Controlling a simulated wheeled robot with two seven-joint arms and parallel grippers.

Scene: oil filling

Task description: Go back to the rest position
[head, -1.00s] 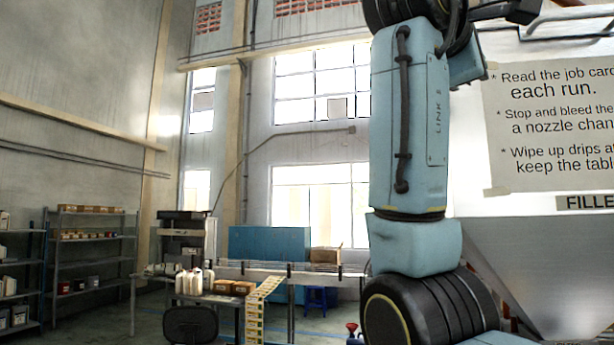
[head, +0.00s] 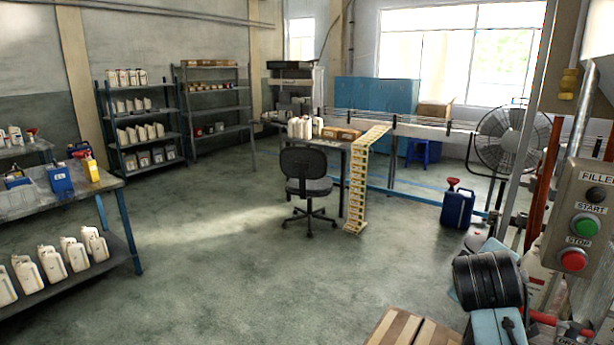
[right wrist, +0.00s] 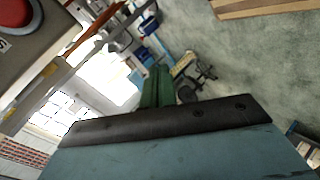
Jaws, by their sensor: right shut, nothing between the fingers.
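My right arm (head: 490,285) shows as black and light-blue links at the lower right of the head view, beside the filler's control box. Its gripper does not show there. In the right wrist view, my right gripper (right wrist: 156,88) shows as short green fingers beyond a dark bar and light-blue body. The fingers are together with nothing between them. My left arm and left gripper are in neither view.
The control box (head: 585,220) with green START and red STOP buttons stands close by my right arm. A wooden pallet-like top (head: 415,328) is at the bottom. A workbench (head: 112,190) with jugs is at left, a chair (head: 306,180) mid-floor. Open floor lies between.

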